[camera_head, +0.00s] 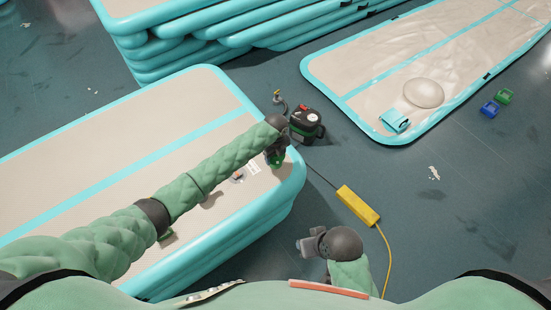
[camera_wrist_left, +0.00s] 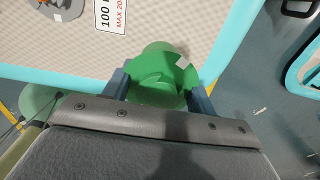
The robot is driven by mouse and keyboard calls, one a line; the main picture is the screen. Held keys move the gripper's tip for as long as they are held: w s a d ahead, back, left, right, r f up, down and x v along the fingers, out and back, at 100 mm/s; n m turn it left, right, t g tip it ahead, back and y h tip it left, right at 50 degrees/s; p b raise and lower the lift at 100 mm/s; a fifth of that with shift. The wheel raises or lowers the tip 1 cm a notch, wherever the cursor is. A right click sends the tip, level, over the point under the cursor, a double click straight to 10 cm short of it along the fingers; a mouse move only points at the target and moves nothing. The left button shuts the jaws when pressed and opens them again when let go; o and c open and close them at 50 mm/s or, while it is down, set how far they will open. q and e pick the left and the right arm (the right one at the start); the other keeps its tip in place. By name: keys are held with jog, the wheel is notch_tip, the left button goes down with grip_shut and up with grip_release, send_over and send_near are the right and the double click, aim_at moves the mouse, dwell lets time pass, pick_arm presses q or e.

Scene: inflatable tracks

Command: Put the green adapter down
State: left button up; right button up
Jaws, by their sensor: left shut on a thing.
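The green adapter (camera_wrist_left: 158,78) is a round, stepped green piece with a small pale label. It sits between the fingers of my left gripper (camera_wrist_left: 160,88), which is shut on it. In the head view, my left gripper (camera_head: 275,153) is over the right end of the stacked inflatable track (camera_head: 140,115), and a bit of the green adapter (camera_head: 277,160) shows under it. I cannot tell whether the adapter touches the track. My right gripper (camera_head: 308,246) is low in the middle of the head view, away from the track; its jaws are unclear.
A grey and orange piece (camera_head: 237,176) and a printed label (camera_head: 254,168) lie on the track near the adapter. A black pump (camera_head: 306,126) stands just beyond the track's end. A yellow power strip (camera_head: 358,205) lies on the floor, with open floor to its right.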

pick_arm(q)
notch_tip(320, 180, down, 2)
jog(key=shift+f, duration=0.1)
pick_arm(e)
jog(key=shift+s+d+r, duration=0.1)
jog(key=shift+d+r, duration=0.1)
jog(key=shift+d, duration=0.25)
pick_arm(q)
jog(key=shift+f, duration=0.15)
pick_arm(e)
jog(key=shift+a, duration=0.1)
pick_arm(q)
jog(key=o, duration=1)
pick_arm(e)
jog(key=shift+a, duration=0.2)
jog(key=shift+r, duration=0.1)
